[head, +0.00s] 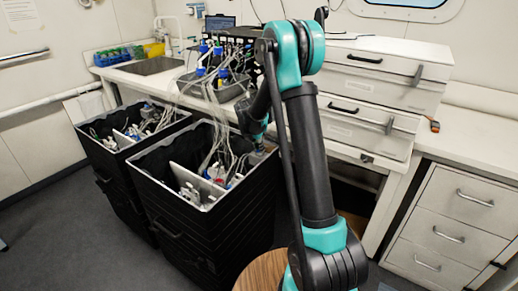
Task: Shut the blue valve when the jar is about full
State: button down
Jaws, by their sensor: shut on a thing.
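My gripper (259,146) points down at the back right corner of the front black bin, beside clear tubes (222,135). It is small and partly hidden by my arm. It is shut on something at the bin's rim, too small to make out. I cannot pick out the blue valve or its handle position. Several blue-capped bottles (223,74) stand in a metal tray (233,90) on the bench, with tubes running down from them. I cannot tell which vessel is the jar or see its fill level.
The front black bin (200,225) and a second black bin (117,176) stand before the bench, holding tubes and bottles. A sink (150,66) and a laptop (220,22) are behind. White drawers (452,225) stand right. A round wooden top (262,272) is near me. Floor at left is clear.

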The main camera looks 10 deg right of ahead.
jog(key=shift+m, duration=0.3)
jog(key=m+g, duration=0.1)
jog(key=m, duration=0.1)
jog(key=shift+w+a+m+h, duration=0.1)
jog(key=shift+m+h, duration=0.2)
jog(key=shift+h, duration=0.1)
jog(key=m+g, duration=0.1)
jog(key=m, duration=0.2)
jog(key=shift+w+m, duration=0.1)
jog(key=shift+m, duration=0.3)
jog(key=m+g, duration=0.2)
jog(key=m, duration=0.2)
jog(key=shift+w+h, duration=0.1)
jog(key=shift+h, duration=0.2)
jog(key=shift+m+g, duration=0.7)
jog(key=shift+m, duration=1.1)
jog(key=shift+w+y, duration=0.1)
jog(key=shift+y, duration=0.3)
jog(key=c, duration=1.6)
grip_release()
